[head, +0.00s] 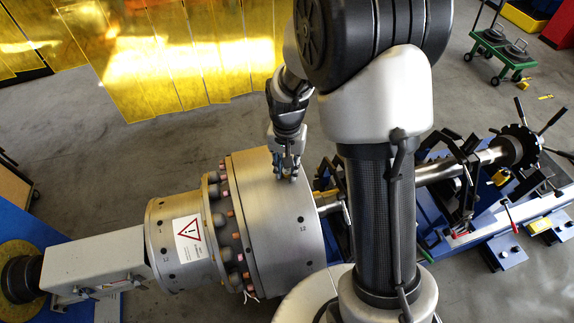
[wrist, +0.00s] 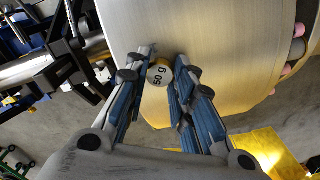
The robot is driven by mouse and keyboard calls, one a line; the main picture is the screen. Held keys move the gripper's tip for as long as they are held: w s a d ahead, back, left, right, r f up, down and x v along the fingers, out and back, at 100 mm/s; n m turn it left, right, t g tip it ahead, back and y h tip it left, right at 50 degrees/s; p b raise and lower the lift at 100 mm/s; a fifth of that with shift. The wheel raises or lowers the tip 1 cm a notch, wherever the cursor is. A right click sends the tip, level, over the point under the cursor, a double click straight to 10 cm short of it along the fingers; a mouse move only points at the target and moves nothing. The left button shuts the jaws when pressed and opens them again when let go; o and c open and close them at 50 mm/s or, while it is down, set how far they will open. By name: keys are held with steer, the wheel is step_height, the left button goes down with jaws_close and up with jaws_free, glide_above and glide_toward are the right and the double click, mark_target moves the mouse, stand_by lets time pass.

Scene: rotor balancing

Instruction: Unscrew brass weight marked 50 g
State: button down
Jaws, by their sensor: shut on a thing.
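The brass weight (wrist: 159,75) shows a pale round face marked "50 g" in the wrist view. It sits at the curved surface of the large metal rotor (wrist: 215,45). My gripper (wrist: 161,78) has its blue-padded fingers on both sides of the weight and is shut on it. In the head view my gripper (head: 286,176) reaches down to the upper part of the rotor (head: 262,190). The weight is hidden there behind the fingers. I cannot tell how far its thread is in the rotor.
A ring of bolts and coloured plugs (head: 232,240) lies left of the wide drum. A warning label (head: 188,238) is on the narrower drum. A blue stand with clamps (head: 470,200) carries the shaft at right. Yellow curtains (head: 190,60) hang behind. A green cart (head: 500,50) stands far right.

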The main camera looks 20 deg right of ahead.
steer(key=n, duration=0.5)
steer(key=shift+n, duration=0.3)
steer(key=shift+n, duration=0.4)
steer(key=n, duration=0.8)
steer(key=shift+n+p, duration=0.35)
steer(key=shift+n, duration=0.05)
steer(key=n, duration=0.4)
steer(key=shift+r+n, duration=0.1)
steer(key=shift+n, duration=0.2)
steer(key=n, duration=0.4)
steer(key=shift+n, duration=0.3)
